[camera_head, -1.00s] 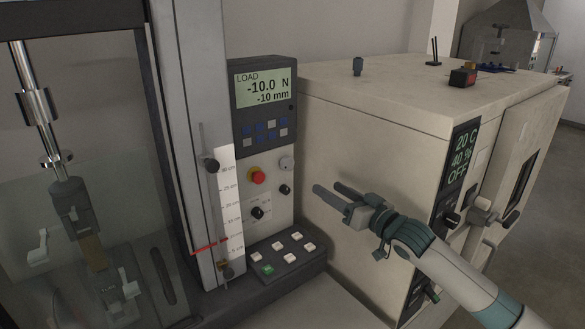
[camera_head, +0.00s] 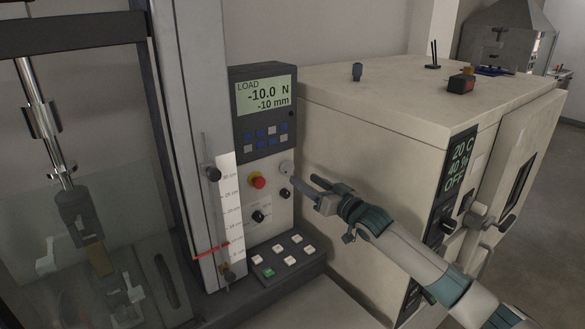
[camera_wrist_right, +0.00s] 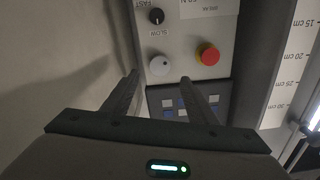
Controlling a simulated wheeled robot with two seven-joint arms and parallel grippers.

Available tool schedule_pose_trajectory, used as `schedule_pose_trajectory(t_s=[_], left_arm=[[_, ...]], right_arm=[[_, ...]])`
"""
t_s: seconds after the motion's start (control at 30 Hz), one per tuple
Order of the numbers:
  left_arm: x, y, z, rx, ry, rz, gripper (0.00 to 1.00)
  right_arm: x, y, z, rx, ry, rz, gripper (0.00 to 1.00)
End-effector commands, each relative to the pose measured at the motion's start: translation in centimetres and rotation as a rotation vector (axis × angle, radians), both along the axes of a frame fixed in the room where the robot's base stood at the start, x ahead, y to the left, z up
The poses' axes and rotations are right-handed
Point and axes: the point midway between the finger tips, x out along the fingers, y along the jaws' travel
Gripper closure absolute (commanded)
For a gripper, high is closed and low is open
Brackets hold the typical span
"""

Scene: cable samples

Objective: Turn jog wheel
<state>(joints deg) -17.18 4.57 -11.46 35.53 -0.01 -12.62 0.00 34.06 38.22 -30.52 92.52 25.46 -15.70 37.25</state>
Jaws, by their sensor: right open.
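The jog wheel appears to be the light grey round knob (camera_head: 287,167) on the tester's control panel, right of the red stop button (camera_head: 258,182). In the right wrist view the same knob (camera_wrist_right: 160,65) shows a small dark dot and lies between the fingertips in the picture. My right gripper (camera_head: 306,185) is open and empty, just right of the panel, with its fingers pointing toward it. It also shows in the right wrist view (camera_wrist_right: 159,77). The fingers look short of the knob; contact is not visible. My left gripper is not in view.
A black speed knob (camera_head: 285,193) marked FAST and SLOW sits below the grey knob. The load display (camera_head: 264,93) with blue keys is above. A keypad (camera_head: 288,258) juts out below. A large cream climate chamber (camera_head: 375,125) stands close on the right, behind my right arm.

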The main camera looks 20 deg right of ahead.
Motion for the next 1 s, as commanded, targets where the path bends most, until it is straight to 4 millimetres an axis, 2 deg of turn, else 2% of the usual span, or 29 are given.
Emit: schedule_pose_trajectory(t_s=[0.3, 0.5, 0.7, 1.0], left_arm=[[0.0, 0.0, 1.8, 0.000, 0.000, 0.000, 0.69], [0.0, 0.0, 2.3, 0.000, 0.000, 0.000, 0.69], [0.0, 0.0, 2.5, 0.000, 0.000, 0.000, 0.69], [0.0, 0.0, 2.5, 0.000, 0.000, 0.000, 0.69]], right_arm=[[4.5, 1.6, 0.3, 0.001, 0.001, -0.001, 0.47], [6.3, 2.3, 0.1, 0.001, 0.002, -0.001, 0.47], [7.2, 2.6, 0.0, 0.001, 0.001, -0.001, 0.47], [7.3, 2.6, 0.0, 0.001, 0.000, 0.000, 0.47]])
